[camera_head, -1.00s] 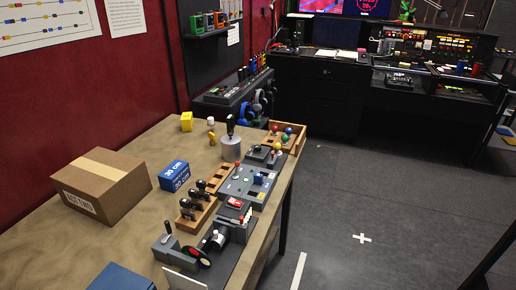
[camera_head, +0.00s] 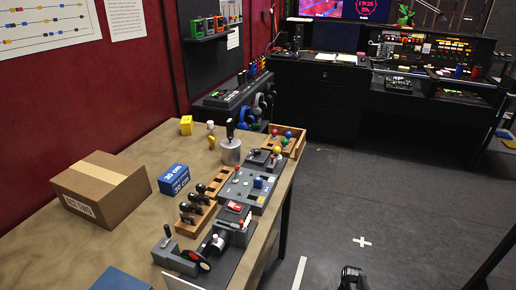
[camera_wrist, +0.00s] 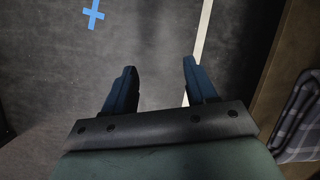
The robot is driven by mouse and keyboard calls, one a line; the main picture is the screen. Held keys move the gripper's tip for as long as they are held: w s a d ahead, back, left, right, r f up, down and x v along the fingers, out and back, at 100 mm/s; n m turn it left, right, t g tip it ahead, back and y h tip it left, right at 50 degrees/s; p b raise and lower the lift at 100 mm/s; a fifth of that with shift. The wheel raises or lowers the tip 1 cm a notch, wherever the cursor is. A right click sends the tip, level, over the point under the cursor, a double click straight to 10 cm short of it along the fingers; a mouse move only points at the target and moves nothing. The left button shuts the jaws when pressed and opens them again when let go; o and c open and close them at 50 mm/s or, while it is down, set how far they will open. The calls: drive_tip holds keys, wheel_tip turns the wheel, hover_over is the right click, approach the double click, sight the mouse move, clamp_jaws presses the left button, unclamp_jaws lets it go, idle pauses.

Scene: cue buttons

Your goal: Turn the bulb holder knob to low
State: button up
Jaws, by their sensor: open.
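My gripper (camera_wrist: 160,70) is open and empty in the wrist view, its two dark fingers apart above the dark floor. In the head view a dark part of my arm's end shows at the bottom edge, right of the table and apart from it. A grey device with a small white rounded part (camera_head: 217,242), perhaps the bulb holder, stands near the table's front right edge. Its knob and its setting are too small to make out. A grey cylinder with a black handle (camera_head: 231,150) stands farther back on the table.
The table (camera_head: 130,232) also holds a cardboard box (camera_head: 103,188), a blue box (camera_head: 173,179), a grey button panel (camera_head: 247,188), a wooden rack of black-handled pieces (camera_head: 196,216) and a tray of coloured balls (camera_head: 290,142). The floor (camera_head: 390,200) on the right is open.

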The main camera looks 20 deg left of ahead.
drive_tip(key=w+a+r+n+t, duration=0.1)
drive_tip(key=w+a+r+n, duration=0.1)
drive_tip(key=w+a+r, duration=0.55)
drive_tip(key=w+a+r+n+t, duration=0.1)
drive_tip(key=w+a+r+n, duration=0.15)
drive_tip(key=w+r, duration=0.85)
drive_tip(key=w+a+r+n+t, duration=0.1)
drive_tip(key=w+a+r, duration=0.6)
drive_tip(key=w, duration=0.4)
drive_tip(key=w+a+r+n+y, duration=0.1)
drive_tip(key=w+a+r, duration=0.25)
drive_tip(key=r, duration=0.55)
drive_tip(key=w+a+r+n+t, duration=0.15)
drive_tip(key=a+r, duration=0.25)
drive_tip(key=r, duration=0.5)
drive_tip(key=w+a+r+n+y, duration=0.1)
drive_tip(key=w+a+r, duration=0.3)
drive_tip(key=r, duration=0.5)
drive_tip(key=n+h, duration=0.2)
drive_tip(key=n, duration=0.2)
approach(258, 150)
wheel_tip(258, 150, down, 8)
drive_tip(key=shift+w+f, duration=0.1)
drive_tip(key=shift+f, duration=0.15)
drive_tip(key=c, duration=1.1)
